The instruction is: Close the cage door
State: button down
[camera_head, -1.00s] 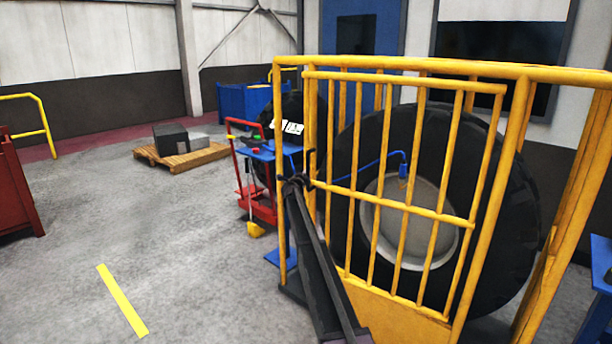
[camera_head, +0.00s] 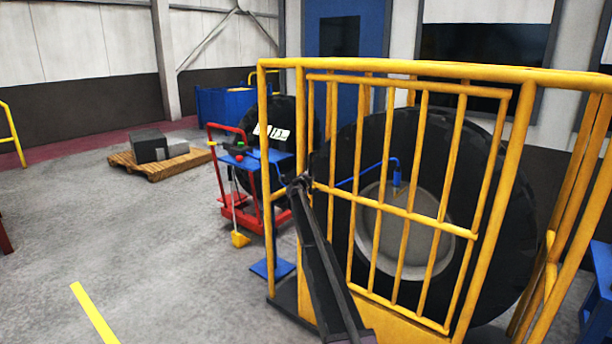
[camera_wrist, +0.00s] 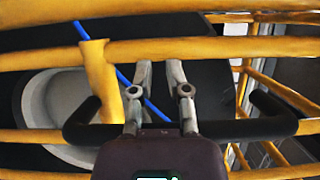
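The cage door (camera_head: 408,212) is a yellow barred panel in the body view, nearly in line with the yellow cage frame (camera_head: 450,70) around it. Whether a gap remains at its edges, I cannot tell. My gripper (camera_head: 302,183) is at the door's left edge, about mid-height. In the wrist view a black handle-like bar (camera_wrist: 250,128) crosses in front of the yellow bars. The two grey fingers of my gripper (camera_wrist: 159,68) cross over it, a narrow gap between them. Their tips end at a yellow bar (camera_wrist: 200,48), so their grip is unclear.
A large tyre with a pale hub (camera_head: 430,225) stands behind the bars. A red trolley (camera_head: 240,215) and another tyre (camera_head: 290,120) are left of the cage. A wooden pallet (camera_head: 160,165) with boxes lies farther back. The floor at left is clear around a yellow stripe (camera_head: 95,315).

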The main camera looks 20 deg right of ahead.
jog(key=shift+w+d+r, duration=0.15)
jog(key=shift+w+d, duration=0.25)
jog(key=shift+d, duration=0.15)
jog(key=shift+w+d+r, duration=0.1)
jog(key=shift+w+d, duration=0.25)
jog(key=shift+d, duration=0.2)
jog(key=shift+f, duration=0.1)
jog(key=s+a, duration=0.9)
jog(key=a, duration=0.4)
jog(key=shift+s+a+p, duration=0.3)
jog(key=shift+p, duration=0.1)
